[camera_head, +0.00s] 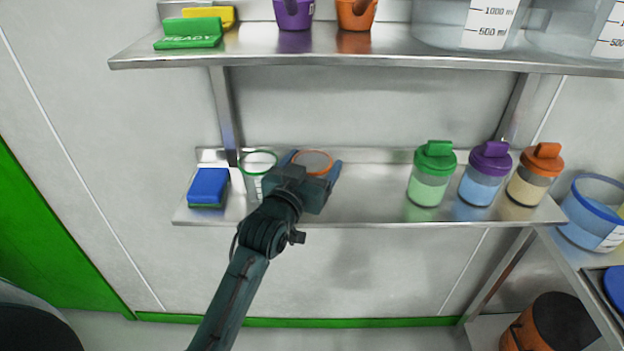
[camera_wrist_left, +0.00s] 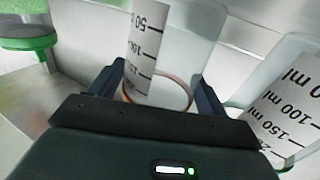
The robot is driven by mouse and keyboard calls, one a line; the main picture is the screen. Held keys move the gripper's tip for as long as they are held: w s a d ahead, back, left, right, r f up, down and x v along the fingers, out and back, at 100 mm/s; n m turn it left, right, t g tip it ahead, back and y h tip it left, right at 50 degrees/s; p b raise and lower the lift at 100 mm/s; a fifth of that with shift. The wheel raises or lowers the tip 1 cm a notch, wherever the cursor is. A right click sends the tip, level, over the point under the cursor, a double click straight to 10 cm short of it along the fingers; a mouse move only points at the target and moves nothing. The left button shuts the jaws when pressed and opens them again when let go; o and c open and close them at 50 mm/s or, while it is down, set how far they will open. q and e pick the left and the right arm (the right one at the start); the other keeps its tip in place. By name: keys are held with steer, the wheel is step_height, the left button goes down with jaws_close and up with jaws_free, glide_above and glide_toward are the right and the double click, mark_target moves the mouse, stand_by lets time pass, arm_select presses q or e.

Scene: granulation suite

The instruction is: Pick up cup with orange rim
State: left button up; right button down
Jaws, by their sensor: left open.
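The cup with the orange rim (camera_head: 313,157) stands on the lower metal shelf, mostly hidden in the head view by my left gripper (camera_head: 314,168). In the left wrist view it is a clear cup (camera_wrist_left: 185,45) with a graduated white label, its orange rim close to the gripper body. My left gripper (camera_wrist_left: 157,88) is open, with one blue-grey finger on each side of the cup. Whether the fingers touch it I cannot tell. My right gripper is not in view.
A clear cup with a green rim (camera_head: 257,160) stands just left of the gripper; it also shows in the left wrist view (camera_wrist_left: 285,105). A blue sponge (camera_head: 208,187) lies further left. Green (camera_head: 431,175), purple (camera_head: 486,174) and orange (camera_head: 535,175) lidded jars stand right. An upper shelf (camera_head: 370,58) overhangs.

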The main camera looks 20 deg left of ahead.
arm_select(q)
steer(key=shift+c, duration=0.6)
steer(key=c, duration=0.6)
steer(key=shift+r, duration=0.1)
steer(key=shift+c, duration=0.2)
